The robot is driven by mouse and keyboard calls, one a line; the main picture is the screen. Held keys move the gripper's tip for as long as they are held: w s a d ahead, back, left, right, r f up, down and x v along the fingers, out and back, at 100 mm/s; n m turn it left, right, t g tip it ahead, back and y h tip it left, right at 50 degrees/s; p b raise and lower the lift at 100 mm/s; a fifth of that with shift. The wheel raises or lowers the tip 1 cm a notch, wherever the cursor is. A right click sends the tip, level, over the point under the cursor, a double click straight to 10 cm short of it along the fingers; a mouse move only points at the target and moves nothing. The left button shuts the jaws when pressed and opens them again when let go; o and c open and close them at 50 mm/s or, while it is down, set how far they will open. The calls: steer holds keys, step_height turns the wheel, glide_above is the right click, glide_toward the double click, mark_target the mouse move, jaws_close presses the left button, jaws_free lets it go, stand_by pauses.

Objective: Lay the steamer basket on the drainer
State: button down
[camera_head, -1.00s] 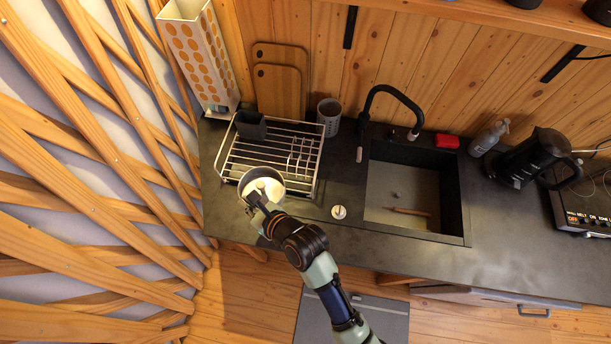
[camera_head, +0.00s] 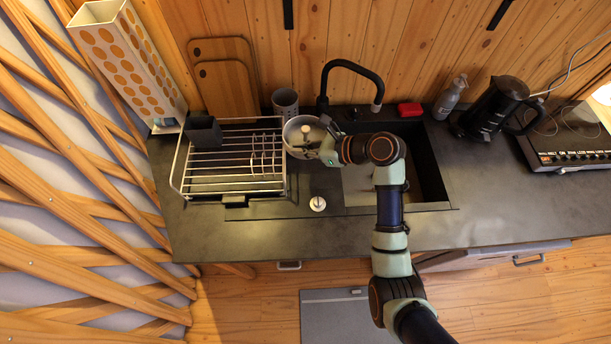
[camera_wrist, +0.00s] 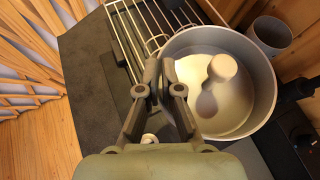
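The steamer basket (camera_head: 294,133) is a round, light metal vessel with a pale knob standing in its middle. My gripper (camera_head: 325,151) is at its front right rim in the head view. In the wrist view, my gripper (camera_wrist: 160,67) has its fingers close together at the wall of the steamer basket (camera_wrist: 262,85), shut on the rim. The basket is roughly level, with its left edge at the right end of the wire drainer (camera_head: 222,171) in the head view. The drainer (camera_wrist: 128,40) lies behind it in the wrist view. The gap beneath the basket is hidden.
A dark cup (camera_head: 203,131) sits at the drainer's back left; plate slots stand at its right. A grey utensil cup (camera_head: 286,101) and black tap (camera_head: 350,66) stand behind the basket. The sink (camera_head: 428,165) lies right. The drainer's middle is clear.

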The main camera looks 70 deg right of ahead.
step_height(320, 180, down, 20)
steer(key=b, duration=0.4)
steer(key=shift+r, duration=0.1)
steer(key=c, duration=1.3)
jaws_free()
steer(key=shift+r, duration=0.1)
steer(key=p+v, duration=0.1)
steer(key=v, duration=1.1)
steer(key=shift+p, duration=0.4)
